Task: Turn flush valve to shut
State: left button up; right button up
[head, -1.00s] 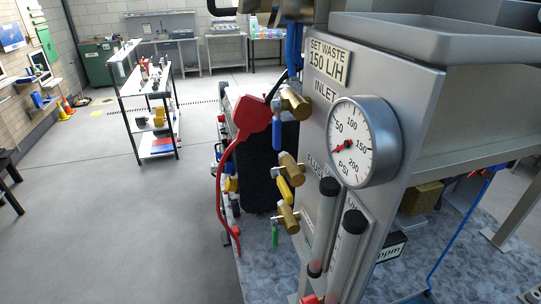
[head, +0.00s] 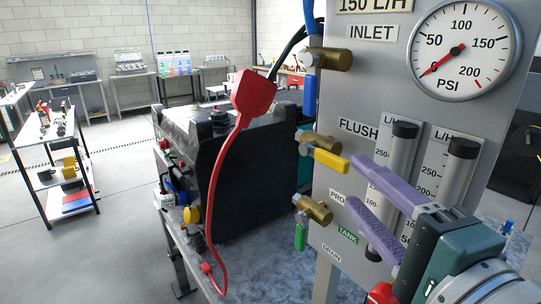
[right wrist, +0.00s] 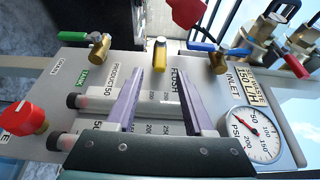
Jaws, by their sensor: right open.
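The flush valve has a brass body (head: 317,143) and a yellow handle (head: 330,161) beside the FLUSH label on the grey panel. Its handle points sideways to the right, across the panel, while the blue and green handles hang down. The yellow handle also shows in the right wrist view (right wrist: 160,55), between the fingers in the picture. My right gripper (head: 352,182) has purple fingers, open and empty. Its tips are just right of and below the yellow handle in the head view; I see no clear contact. My left gripper is out of view.
The blue inlet handle (head: 310,97) is above and the green tank handle (head: 300,237) is below the flush valve. The pressure gauge (head: 460,50) and two flow tubes (head: 399,160) are on the panel. A red lead (head: 217,185) hangs by a black box (head: 250,165) at left.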

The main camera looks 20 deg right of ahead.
aim_at(338, 168)
jog(key=w+p, duration=0.1)
jog(key=w, duration=0.4)
jog(key=shift+w+d, duration=0.1)
jog(key=shift+w, duration=0.3)
jog(key=shift+c, duration=0.2)
grip_shut()
dwell(0.9)
